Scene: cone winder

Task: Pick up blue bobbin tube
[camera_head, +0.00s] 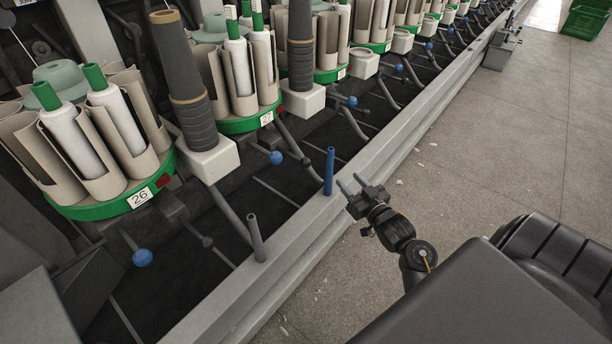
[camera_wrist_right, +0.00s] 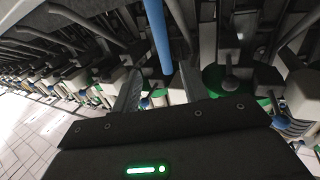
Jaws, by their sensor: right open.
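The blue bobbin tube (camera_head: 329,171) stands upright at the inner edge of the machine's grey rail. It also shows in the right wrist view (camera_wrist_right: 158,35), as a blue bar at the top, between the two fingers in the picture. My right gripper (camera_head: 350,184) is just right of the tube in the head view, its two fingers pointing toward it. It is open and empty, and whether a finger touches the tube I cannot tell. In the right wrist view the gripper (camera_wrist_right: 158,92) shows its fingers apart. My left gripper is not in view.
A grey peg (camera_head: 257,238) stands on the same rail (camera_head: 300,245) nearer to me. Green carousels (camera_head: 110,205) with white yarn bobbins and dark ribbed columns (camera_head: 187,85) line the machine. Blue balls (camera_head: 143,258) sit on levers.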

